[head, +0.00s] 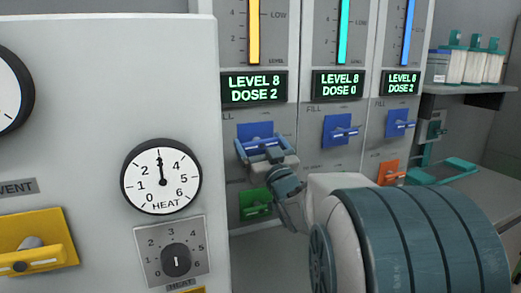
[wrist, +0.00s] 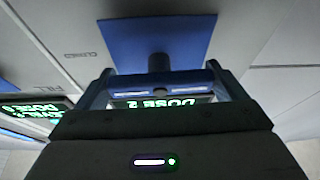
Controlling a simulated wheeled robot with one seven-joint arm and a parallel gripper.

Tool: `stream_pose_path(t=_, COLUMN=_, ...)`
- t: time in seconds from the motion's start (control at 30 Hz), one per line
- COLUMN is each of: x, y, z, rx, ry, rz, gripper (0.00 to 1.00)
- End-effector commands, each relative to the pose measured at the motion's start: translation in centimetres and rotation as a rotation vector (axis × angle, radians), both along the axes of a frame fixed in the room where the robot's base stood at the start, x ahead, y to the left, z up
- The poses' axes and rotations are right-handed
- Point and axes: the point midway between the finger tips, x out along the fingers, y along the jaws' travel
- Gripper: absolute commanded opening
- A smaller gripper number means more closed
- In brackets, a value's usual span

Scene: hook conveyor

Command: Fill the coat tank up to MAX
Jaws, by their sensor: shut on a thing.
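Three tank panels stand side by side, with yellow (head: 254,30), cyan (head: 343,30) and blue (head: 407,30) level columns. No tank name is in view, so I cannot tell which is the coat tank. The left display (head: 254,88) reads LEVEL 8, DOSE 2. The middle display (head: 338,84) reads LEVEL 8, DOSE 0. My gripper (head: 264,154) is shut on the left tank's blue fill lever (head: 262,130). The wrist view shows the lever's blue plate (wrist: 160,38) and stem, with its bar at my fingers. The column tops and MAX marks are out of view.
The middle blue lever (head: 340,130) and right blue lever (head: 400,122) are free. A green lever (head: 256,204) is just below my gripper, and an orange one (head: 390,172) is at right. A grey cabinet with a HEAT dial (head: 162,177) stands close at left.

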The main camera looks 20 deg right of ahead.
Motion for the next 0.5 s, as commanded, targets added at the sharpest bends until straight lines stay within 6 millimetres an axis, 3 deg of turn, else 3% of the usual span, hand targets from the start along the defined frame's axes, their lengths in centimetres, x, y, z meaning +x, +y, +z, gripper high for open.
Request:
stream_pose_path(t=0.47, x=0.01, y=-0.05, z=-0.16, rx=0.018, ry=0.004, rz=-0.001, gripper=0.68)
stream_pose_path(t=0.5, x=0.01, y=-0.05, z=-0.16, rx=0.018, ry=0.004, rz=-0.001, gripper=0.94)
